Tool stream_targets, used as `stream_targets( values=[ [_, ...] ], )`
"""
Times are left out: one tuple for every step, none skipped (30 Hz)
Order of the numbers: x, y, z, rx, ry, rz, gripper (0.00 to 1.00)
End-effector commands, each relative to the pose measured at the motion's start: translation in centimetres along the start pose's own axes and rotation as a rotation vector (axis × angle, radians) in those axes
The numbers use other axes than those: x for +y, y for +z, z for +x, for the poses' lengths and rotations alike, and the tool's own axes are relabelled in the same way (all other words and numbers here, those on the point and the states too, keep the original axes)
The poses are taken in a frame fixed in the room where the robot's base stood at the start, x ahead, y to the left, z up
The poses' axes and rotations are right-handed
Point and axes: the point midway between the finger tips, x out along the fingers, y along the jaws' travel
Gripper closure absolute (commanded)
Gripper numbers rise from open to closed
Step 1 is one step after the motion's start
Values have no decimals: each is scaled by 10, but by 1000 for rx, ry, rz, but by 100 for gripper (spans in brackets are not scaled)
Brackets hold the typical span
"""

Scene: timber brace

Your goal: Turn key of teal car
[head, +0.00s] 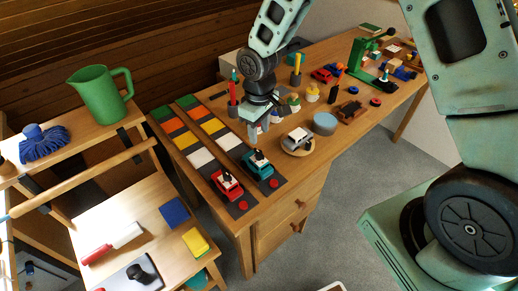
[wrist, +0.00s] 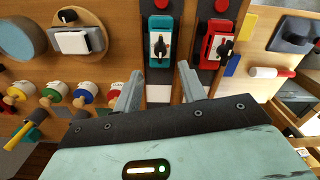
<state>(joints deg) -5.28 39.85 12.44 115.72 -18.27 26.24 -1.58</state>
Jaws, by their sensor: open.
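The teal car (head: 258,162) stands on the right-hand dark track strip near the front end of the table. It carries a dark wind-up key on its top. In the wrist view the teal car (wrist: 160,46) lies ahead of the fingers, with its key (wrist: 159,45) standing up in the middle. My gripper (head: 260,126) is open and empty above the strip, behind the teal car. In the wrist view my gripper's fingers (wrist: 160,85) are spread apart, and the car is beyond their tips, not between them.
A red car (head: 227,183) with a similar key stands on the left strip beside the teal one.

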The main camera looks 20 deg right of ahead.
Motion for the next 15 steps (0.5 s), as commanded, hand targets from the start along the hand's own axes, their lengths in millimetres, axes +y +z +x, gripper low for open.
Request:
stream_targets(
  values=[
    [-1, 1, 11, -5, -2, -1, 59],
    [-1, 1, 18, -5, -2, -1, 59],
    [-1, 1, 26, -5, -2, -2, 59],
    [-1, 1, 32, -5, -2, -2, 59],
    [-1, 1, 38, -5, -2, -2, 59],
    [-1, 1, 45, -4, -2, 0, 59],
    [-1, 1, 51, -5, -2, -1, 59],
    [-1, 1, 56, -4, -1, -2, 59],
    [-1, 1, 62, -5, -1, -3, 59],
    [-1, 0, 66, -3, -1, -2, 59],
    [-1, 0, 70, -2, -1, -1, 59],
    [0, 0, 74, -2, 0, 0, 59],
    [0, 0, 77, -2, 0, 0, 59],
    [0, 0, 80, -2, 0, 0, 59],
    [0, 0, 83, -1, 0, 0, 59]
  ],
)
